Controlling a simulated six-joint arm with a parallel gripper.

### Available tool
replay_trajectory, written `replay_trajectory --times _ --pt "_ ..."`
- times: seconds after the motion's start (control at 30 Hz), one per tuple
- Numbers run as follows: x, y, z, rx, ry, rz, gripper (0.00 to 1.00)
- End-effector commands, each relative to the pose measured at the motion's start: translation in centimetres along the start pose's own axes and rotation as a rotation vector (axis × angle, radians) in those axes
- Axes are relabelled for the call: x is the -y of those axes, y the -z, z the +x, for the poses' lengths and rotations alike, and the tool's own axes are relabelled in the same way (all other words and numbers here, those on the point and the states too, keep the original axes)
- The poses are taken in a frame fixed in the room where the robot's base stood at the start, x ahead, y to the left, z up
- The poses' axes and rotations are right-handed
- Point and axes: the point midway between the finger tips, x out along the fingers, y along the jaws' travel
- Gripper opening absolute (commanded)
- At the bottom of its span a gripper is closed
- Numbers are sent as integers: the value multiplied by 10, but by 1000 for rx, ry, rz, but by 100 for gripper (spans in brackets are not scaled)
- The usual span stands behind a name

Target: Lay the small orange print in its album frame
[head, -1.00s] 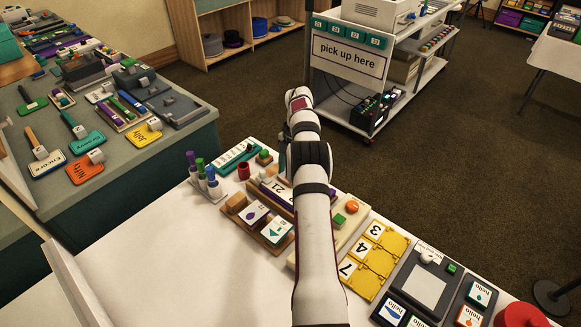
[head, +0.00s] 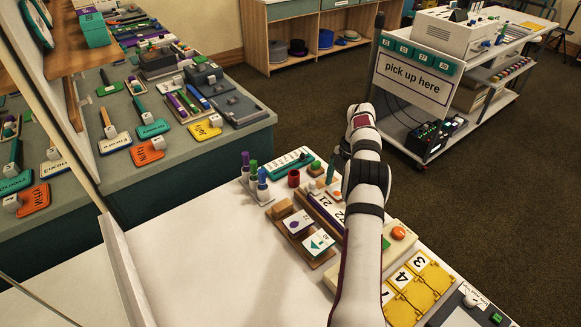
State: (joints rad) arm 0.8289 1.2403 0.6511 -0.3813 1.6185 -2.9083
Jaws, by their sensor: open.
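I cannot make out the small orange print in the current head view. Two white cards, one with a purple drop (head: 298,222) and one with a teal shape (head: 319,242), lie in a brown wooden holder. I cannot tell which piece is the album frame. A dark slim part of my gripper (head: 333,168) shows left of my wrist, over the far part of the white table. The rest is hidden by my arm, and no held object shows.
Upright markers (head: 253,174) in a stand and a red cup (head: 294,178) stand left of my arm. A cream tray with an orange round piece (head: 398,232) is right of it. The white tabletop (head: 215,265) is clear at lower left.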

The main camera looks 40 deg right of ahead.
Motion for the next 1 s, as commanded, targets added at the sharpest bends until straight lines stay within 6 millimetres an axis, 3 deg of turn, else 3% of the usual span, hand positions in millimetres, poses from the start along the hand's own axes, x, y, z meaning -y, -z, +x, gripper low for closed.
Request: replay_trajectory --times 0.23,0.6,1.0 --pt "-2 0 -56 5 -6 2 100" --pt "-45 89 -99 33 -43 308 100" --pt "-60 193 -138 64 -76 653 100"
